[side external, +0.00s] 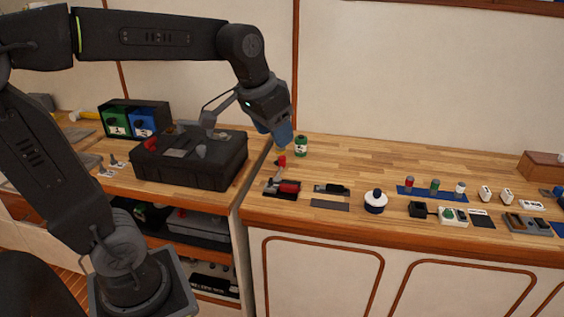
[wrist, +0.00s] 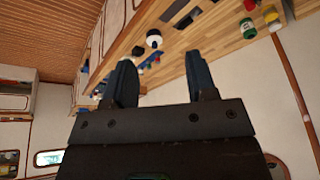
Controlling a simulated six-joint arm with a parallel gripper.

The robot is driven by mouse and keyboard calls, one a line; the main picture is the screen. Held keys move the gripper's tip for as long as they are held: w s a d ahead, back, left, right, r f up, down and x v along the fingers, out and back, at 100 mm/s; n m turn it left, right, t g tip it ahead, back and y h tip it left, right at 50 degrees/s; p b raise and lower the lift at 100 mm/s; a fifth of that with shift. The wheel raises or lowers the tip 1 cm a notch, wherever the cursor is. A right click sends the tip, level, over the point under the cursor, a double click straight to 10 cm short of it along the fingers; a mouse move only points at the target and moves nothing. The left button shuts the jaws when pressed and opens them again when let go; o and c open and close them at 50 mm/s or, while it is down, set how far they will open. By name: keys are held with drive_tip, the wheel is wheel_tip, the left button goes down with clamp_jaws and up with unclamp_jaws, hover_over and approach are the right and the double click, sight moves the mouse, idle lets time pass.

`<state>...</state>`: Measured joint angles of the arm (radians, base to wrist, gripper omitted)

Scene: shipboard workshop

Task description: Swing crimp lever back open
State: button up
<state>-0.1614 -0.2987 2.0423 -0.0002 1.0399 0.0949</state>
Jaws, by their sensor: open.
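The crimp tool (side external: 270,187) sits near the front left of the right-hand counter, a dark base with a red part (side external: 289,186) on its right. A small red-tipped piece (side external: 281,161), apparently its lever, stands up behind it. My gripper (side external: 283,145) points down just above this red tip; I cannot tell whether they touch. In the wrist view my gripper (wrist: 161,62) has its two blue fingers apart with nothing between them.
A green jar (side external: 301,147) stands close to the right of my gripper. A dark tray (side external: 331,189), a flat grey plate (side external: 329,205) and a white round pot (side external: 375,201) lie to the right. A black toolbox (side external: 200,170) is at left. The counter behind is clear.

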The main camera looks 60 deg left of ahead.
drive_tip(key=w+a+g, duration=0.2)
drive_tip(key=w+a, duration=0.6)
drive_tip(key=w, duration=0.2)
drive_tip(key=n+g, duration=0.2)
hover_over(282, 158)
wheel_tip(282, 158, down, 15)
drive_tip(key=shift+h, duration=0.3)
wheel_tip(282, 158, down, 13)
drive_tip(key=shift+w+a+f, duration=0.15)
drive_tip(key=c, duration=0.9)
